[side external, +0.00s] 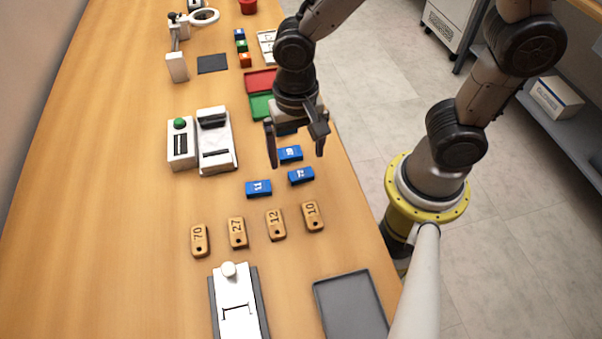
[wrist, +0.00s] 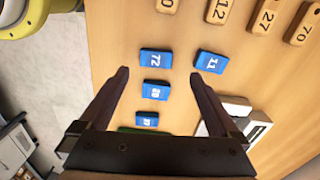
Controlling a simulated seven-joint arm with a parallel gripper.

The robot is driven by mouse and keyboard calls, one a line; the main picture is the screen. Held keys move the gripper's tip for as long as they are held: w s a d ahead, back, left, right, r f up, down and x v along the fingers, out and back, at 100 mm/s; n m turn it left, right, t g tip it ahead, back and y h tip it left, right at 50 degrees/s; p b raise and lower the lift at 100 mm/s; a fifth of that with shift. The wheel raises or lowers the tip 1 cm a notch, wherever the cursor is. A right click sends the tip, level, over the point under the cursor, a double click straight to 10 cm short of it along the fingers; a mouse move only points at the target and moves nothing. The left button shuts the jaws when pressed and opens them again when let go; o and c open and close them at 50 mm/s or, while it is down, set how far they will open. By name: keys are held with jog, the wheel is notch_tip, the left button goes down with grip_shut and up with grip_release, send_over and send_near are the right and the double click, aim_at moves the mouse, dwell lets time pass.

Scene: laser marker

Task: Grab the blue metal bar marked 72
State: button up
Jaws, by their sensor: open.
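The blue metal bar marked 72 (side external: 301,175) lies flat on the wooden table, right of the blue bar marked 11 (side external: 258,188). In the wrist view the bar marked 72 (wrist: 155,56) lies just beyond the fingertips, between their lines, with its number upside down. My gripper (side external: 297,156) is open and empty, pointing down above the row of blue bars. Its two fingers also show in the wrist view (wrist: 160,75), with another blue bar (wrist: 155,90) seen between them. A further blue bar (wrist: 147,120) lies closer to the gripper body.
Several tan numbered tags, such as the one marked 12 (side external: 276,224), lie in front of the blue bars. A white device (side external: 215,140) stands to the left. Red (side external: 260,81) and green (side external: 261,106) trays lie behind. A grey tray (side external: 350,305) is near the front edge.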

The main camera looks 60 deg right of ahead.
aim_at(301, 174)
jog(key=f, duration=0.5)
jog(key=shift+s+d, duration=0.1)
jog(key=shift+s, duration=0.3)
jog(key=c, duration=1.5)
jog(key=shift+o, duration=0.2)
jog(key=shift+r, duration=0.15)
